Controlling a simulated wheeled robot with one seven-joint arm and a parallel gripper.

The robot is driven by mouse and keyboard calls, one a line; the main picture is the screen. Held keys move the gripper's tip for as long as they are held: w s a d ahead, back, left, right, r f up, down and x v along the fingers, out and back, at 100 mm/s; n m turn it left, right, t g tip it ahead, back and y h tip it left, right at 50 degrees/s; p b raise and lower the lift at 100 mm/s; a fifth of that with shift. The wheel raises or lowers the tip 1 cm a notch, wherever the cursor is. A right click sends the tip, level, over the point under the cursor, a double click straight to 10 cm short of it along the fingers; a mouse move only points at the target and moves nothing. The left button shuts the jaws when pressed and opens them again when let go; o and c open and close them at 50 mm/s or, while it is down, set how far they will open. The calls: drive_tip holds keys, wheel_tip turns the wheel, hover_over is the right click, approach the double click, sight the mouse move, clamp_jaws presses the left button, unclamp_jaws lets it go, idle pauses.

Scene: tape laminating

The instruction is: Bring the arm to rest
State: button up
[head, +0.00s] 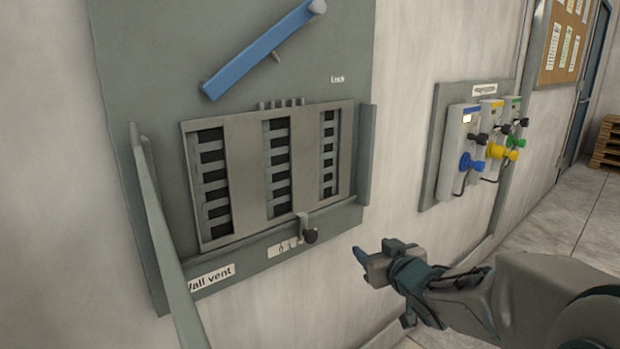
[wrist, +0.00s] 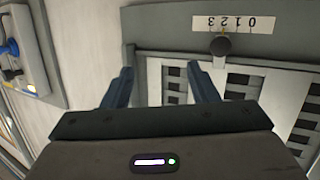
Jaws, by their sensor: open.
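My gripper (head: 375,260) is in the lower right of the head view, at the end of my arm. It stands off to the right of the wall vent's lower edge and is empty. In the wrist view my gripper (wrist: 161,82) shows two blue fingers spread apart with nothing between them. The wall vent panel (head: 295,255) is on the wall to the left, with slotted grilles. A small black knob (head: 310,236) sits at its lower edge; the knob also shows in the wrist view (wrist: 221,46) below a 0 to 3 scale, apart from the fingers.
A blue lever (head: 262,50) slants across the panel's top. A long grey bar (head: 165,240) stands out at the panel's left. A side panel (head: 437,150) carries several devices with blue, yellow and green plugs. Wooden pallets (head: 608,145) stand far right. The floor (head: 560,215) between is clear.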

drive_tip(key=s+d+r+m+g+h+p, duration=0.1)
drive_tip(key=s+d+m+g+h+p, duration=0.35)
drive_tip(key=s, duration=0.45)
drive_tip(key=s+a+g+p, duration=0.2)
drive_tip(key=s+g, duration=0.1)
drive_tip(key=s, duration=0.4)
drive_tip(key=s+a+g+p, duration=0.2)
drive_tip(key=s+g, duration=0.2)
drive_tip(key=s, duration=0.4)
drive_tip(key=shift+s+r+p, duration=0.15)
drive_tip(key=shift+s+p, duration=0.05)
drive_tip(key=shift+p, duration=0.15)
drive_tip(key=shift+y, duration=0.25)
